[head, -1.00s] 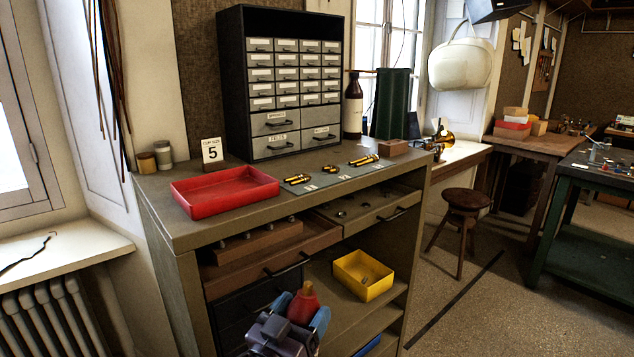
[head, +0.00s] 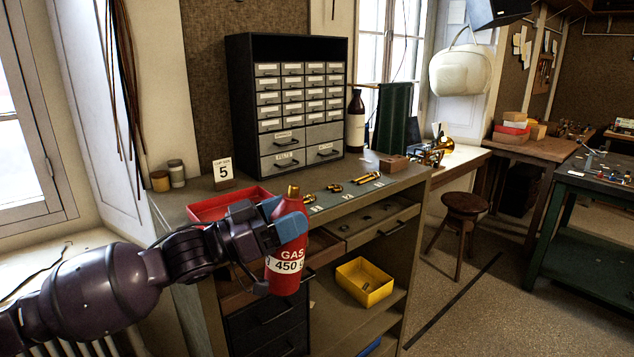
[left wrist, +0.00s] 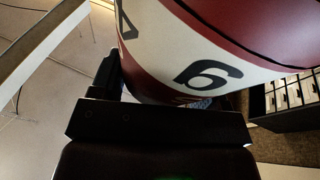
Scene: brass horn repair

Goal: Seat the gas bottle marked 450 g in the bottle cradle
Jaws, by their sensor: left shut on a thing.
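The gas bottle (head: 285,282) is red with a brass valve on top and a white band reading GAS 450 g. My left gripper (head: 284,222) is shut on its upper part and holds it nearly upright, in front of the bench front in the head view. In the left wrist view the bottle (left wrist: 205,45) fills the upper middle, with part of its white label and dark figures showing close to the gripper. I cannot make out the bottle cradle for sure in either view. My right gripper is not in view.
A red tray (head: 205,207) stands on the bench top (head: 410,176) behind my left arm, with small brass parts to its right. Drawers (head: 375,228) stand partly open below. A yellow bin (head: 364,282) sits on a lower shelf.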

